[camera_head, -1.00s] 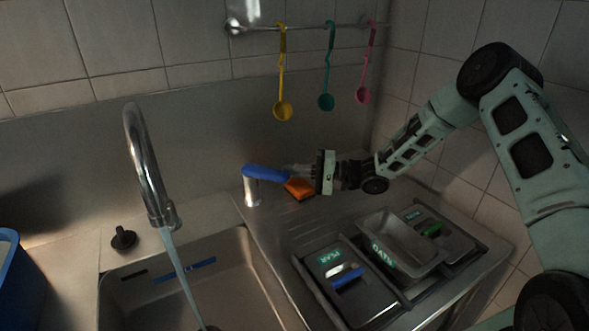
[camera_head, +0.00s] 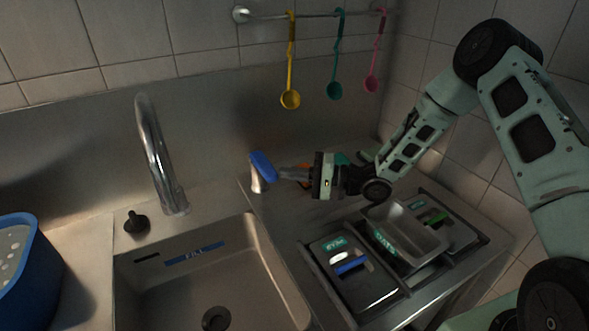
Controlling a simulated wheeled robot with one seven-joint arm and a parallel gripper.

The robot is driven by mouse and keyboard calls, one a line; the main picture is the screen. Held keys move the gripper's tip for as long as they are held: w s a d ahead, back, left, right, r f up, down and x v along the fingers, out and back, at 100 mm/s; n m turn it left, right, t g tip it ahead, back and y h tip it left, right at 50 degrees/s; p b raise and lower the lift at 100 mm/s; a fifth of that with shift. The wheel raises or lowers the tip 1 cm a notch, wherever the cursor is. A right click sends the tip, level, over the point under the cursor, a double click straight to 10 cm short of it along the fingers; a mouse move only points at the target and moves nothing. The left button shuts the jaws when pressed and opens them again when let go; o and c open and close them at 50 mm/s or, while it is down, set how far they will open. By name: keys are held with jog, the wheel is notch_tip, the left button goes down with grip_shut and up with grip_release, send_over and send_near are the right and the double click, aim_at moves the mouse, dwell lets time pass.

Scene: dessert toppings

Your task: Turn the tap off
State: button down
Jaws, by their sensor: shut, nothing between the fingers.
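The curved chrome tap spout (camera_head: 154,150) stands behind the sink (camera_head: 210,262), and no water runs from it. The tap's blue lever (camera_head: 263,166) sits on a short pale post (camera_head: 257,183) to the right of the sink. The lever is tilted and points down toward the right. My gripper (camera_head: 283,174) is shut and empty. Its fingertips are at the right side of the lever, close to it; I cannot tell whether they touch.
An orange sponge (camera_head: 305,170) is partly hidden behind my gripper. Lidded containers (camera_head: 352,270) and a metal tray (camera_head: 408,232) stand at the right. A blue tub (camera_head: 30,275) is at the left. Colored ladles (camera_head: 290,99) hang from a wall rail. A black knob (camera_head: 136,222) stands behind the sink.

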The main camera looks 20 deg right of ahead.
jog(key=shift+s+a, duration=0.5)
jog(key=shift+a, duration=0.2)
notch_tip(320, 180, up, 10)
jog(key=b, duration=0.1)
jog(key=a+n+h, duration=0.1)
jog(key=h, duration=0.1)
jog(key=a+f+n+h, duration=0.1)
jog(key=a+h, duration=0.1)
jog(key=shift+s+a+f+h, duration=0.1)
jog(key=shift+a+f+h, duration=0.05)
jog(key=shift+a+h, duration=0.15)
jog(key=s+d+n+g+h, duration=0.1)
jog(key=s+n+g+h, duration=0.2)
jog(key=s, duration=1.3)
jog(key=s+d+n+g+h, duration=0.1)
jog(key=s+n+g+h, duration=0.3)
jog(key=s, duration=1.3)
jog(key=r+n+h, duration=0.1)
jog(key=n+h, duration=0.3)
jog(key=shift+s+d+g, duration=0.15)
jog(key=shift+d+g, duration=0.15)
